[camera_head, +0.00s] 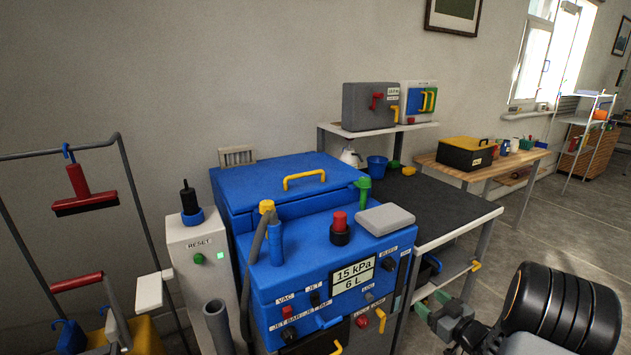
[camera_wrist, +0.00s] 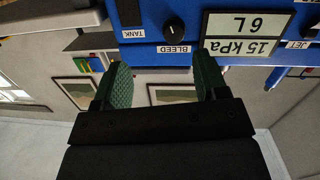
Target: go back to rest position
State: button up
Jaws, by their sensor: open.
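My gripper (camera_head: 432,304) shows low on the right in the head view, at the end of my black arm. It is beside the right side of the blue machine (camera_head: 320,250), below its panel height. In the wrist view my gripper (camera_wrist: 162,70) has its two green fingers apart with nothing between them. The machine's panel appears upside down there, with the BLEED knob (camera_wrist: 174,31) and the "15 kPa 6 L" display (camera_wrist: 245,35) beyond the fingers. I see no contact between the fingers and the machine.
A black-topped bench (camera_head: 430,205) stands right of the machine, with a shelf holding a grey box (camera_head: 362,106) behind it. A wooden table (camera_head: 505,165) with a black and yellow case (camera_head: 467,154) is farther back. A red squeegee (camera_head: 82,190) hangs at left. Open floor (camera_head: 545,235) lies at right.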

jog(key=s+d+f+m+g+h, duration=0.3)
jog(key=d+f+m+g+h, duration=0.15)
jog(key=d+f+h, duration=0.2)
jog(key=s+a+r+m+g+h+p, duration=0.2)
jog(key=s+r+g+h+p, duration=0.1)
jog(key=s+r+g+p, duration=0.4)
jog(key=s+a+r+y+p, duration=0.1)
jog(key=s+a+r+p, duration=0.3)
jog(key=a+r, duration=0.7)
jog(key=s+a+r+n+y+p, duration=0.1)
jog(key=s+a+r+p, duration=0.3)
jog(key=a+r, duration=0.8)
notch_tip(320, 180, up, 4)
jog(key=y+p, duration=0.1)
jog(key=p, duration=0.1)
jog(key=shift+s+a+r+p, duration=0.2)
jog(key=shift+a+p, duration=0.1)
jog(key=shift+p, duration=0.1)
jog(key=shift+g+y, duration=0.25)
